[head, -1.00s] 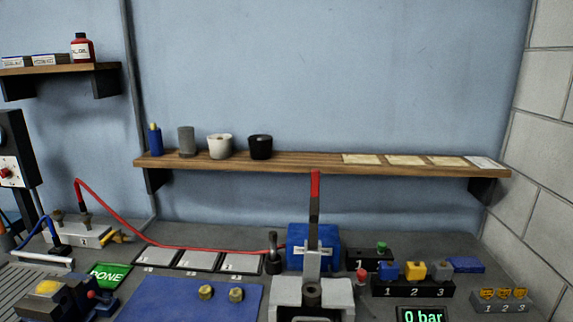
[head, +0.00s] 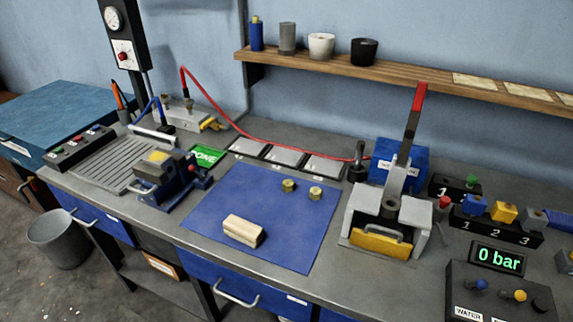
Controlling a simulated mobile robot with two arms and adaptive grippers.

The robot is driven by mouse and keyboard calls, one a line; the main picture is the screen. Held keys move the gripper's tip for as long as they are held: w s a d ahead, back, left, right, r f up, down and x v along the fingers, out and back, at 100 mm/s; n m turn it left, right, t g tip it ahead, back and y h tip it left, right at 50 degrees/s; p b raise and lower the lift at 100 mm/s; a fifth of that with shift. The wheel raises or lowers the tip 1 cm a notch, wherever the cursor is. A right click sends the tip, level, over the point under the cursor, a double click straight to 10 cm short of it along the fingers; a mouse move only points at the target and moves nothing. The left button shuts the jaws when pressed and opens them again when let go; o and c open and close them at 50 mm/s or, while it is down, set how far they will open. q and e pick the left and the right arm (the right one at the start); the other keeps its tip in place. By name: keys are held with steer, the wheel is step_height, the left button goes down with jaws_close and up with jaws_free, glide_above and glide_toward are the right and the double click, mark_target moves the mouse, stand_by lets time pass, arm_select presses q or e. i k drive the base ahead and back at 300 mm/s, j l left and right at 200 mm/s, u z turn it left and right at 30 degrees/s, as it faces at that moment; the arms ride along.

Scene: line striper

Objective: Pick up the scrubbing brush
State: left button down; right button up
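A pale wooden block-shaped thing (head: 243,230), which looks like the scrubbing brush, lies on the blue mat (head: 215,205) near its front edge. Its lower part looks paler, but bristles are too small to tell. It lies apart from the two small brass-coloured fittings (head: 289,185) farther back on the mat. Neither of my grippers is in view.
A blue vise (head: 170,185) stands left of the mat. A grey press (head: 390,222) with a red-tipped lever stands right of it. The bench front has drawer handles (head: 237,295). A bin (head: 57,240) stands on the floor.

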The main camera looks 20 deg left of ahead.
mark_target(251, 235)
steer(key=u, duration=1)
steer(key=j+z, duration=0.25)
steer(key=j, duration=0.35)
